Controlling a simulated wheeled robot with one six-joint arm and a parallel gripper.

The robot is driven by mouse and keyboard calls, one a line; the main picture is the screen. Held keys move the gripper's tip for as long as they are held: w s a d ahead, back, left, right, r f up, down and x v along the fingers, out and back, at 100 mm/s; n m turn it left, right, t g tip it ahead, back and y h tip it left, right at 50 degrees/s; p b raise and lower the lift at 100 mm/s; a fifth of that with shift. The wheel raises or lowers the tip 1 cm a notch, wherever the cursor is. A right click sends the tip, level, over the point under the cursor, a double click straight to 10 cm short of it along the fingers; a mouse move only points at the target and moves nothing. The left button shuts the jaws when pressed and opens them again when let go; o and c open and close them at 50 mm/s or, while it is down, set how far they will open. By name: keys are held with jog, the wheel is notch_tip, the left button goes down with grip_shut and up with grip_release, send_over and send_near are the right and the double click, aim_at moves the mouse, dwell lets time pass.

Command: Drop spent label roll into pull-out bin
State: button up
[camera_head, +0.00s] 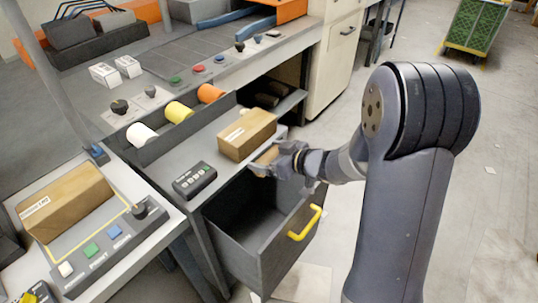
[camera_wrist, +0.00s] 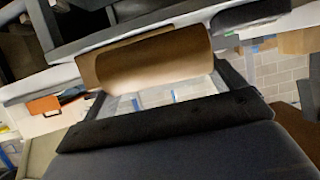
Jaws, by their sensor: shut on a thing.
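The spent label roll (camera_head: 267,156) is a small brown cardboard tube, mostly hidden by my gripper in the head view. It shows as a brown cylinder (camera_wrist: 165,58) in the wrist view. My gripper (camera_head: 274,160) is shut on it, above the far part of the pull-out bin and close to the counter edge. The pull-out bin (camera_head: 273,252) is a dark grey open drawer with a yellow handle (camera_head: 306,223). It is pulled out below the counter, and its visible inside looks empty.
A brown box (camera_head: 246,134) stands on the counter right beside my gripper. A black keypad device (camera_head: 194,181) lies left of it. White, yellow and orange rolls (camera_head: 178,112) sit in a dark trough behind. Floor right of the drawer is clear.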

jog(key=shift+f+b, duration=0.45)
jog(key=shift+f, duration=0.4)
jog(key=o, duration=0.7)
jog(key=shift+r, duration=0.1)
jog(key=p+v, duration=0.1)
jog(key=v, duration=0.9)
jog(key=shift+s+d+p, duration=0.3)
jog(key=shift+p, duration=0.1)
